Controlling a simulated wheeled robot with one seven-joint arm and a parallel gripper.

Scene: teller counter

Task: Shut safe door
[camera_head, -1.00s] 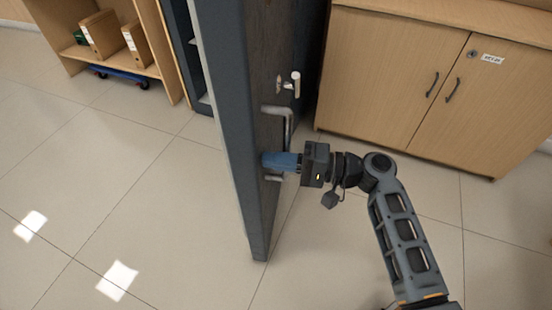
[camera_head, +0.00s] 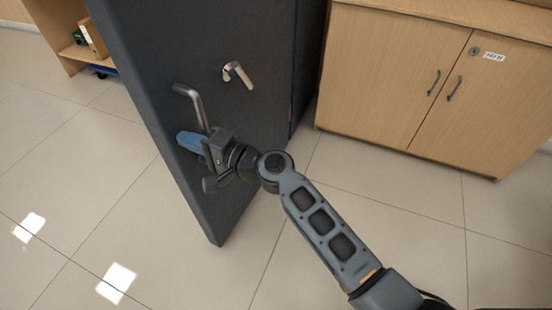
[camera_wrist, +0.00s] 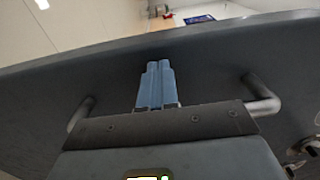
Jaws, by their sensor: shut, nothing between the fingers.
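The dark grey safe door (camera_head: 180,60) stands ajar, and its outer face is towards me in the head view. It carries a bent grey pull handle (camera_head: 186,90) and a shiny lever (camera_head: 238,74). My gripper (camera_head: 188,141) is at the pull handle, with its blue fingers shut and pointing at the door face. In the wrist view, the fingers (camera_wrist: 157,75) lie together between the two ends of the pull handle (camera_wrist: 264,95). My gripper's body hides the handle's middle, so I cannot tell whether they touch. The safe's inside is hidden behind the door.
A wooden cabinet (camera_head: 400,75) with two shut doors stands at the right. A wooden shelf unit (camera_head: 72,55) with binders is at the far left, partly behind the door. The tiled floor (camera_head: 70,180) left of the door is clear.

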